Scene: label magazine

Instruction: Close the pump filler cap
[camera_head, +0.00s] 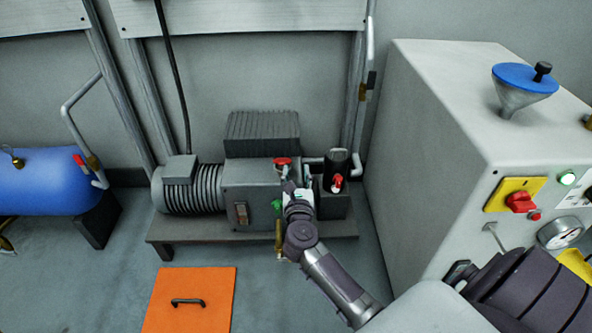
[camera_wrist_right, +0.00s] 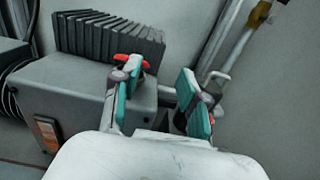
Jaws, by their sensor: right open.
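The pump (camera_head: 247,185) is a grey unit on a low stand against the wall. A red cap-like part (camera_head: 283,161), likely the filler cap, sits on its top; I cannot tell how far it is closed. In the right wrist view the red part (camera_wrist_right: 124,58) is partly hidden behind the left-hand finger. My right gripper (camera_head: 297,189) is just in front of the pump's top right. Its teal-padded fingers stand apart with nothing between them in the wrist view (camera_wrist_right: 163,78). I cannot tell if a finger touches the red part. My left gripper is out of view.
A dark cylinder (camera_head: 337,160) with a red valve handle (camera_head: 337,182) stands right of the gripper. A grey cabinet (camera_head: 425,150) with a blue-lidded funnel (camera_head: 525,77) is at right. A blue tank (camera_head: 45,180) is at left. An orange floor plate (camera_head: 190,285) lies in front.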

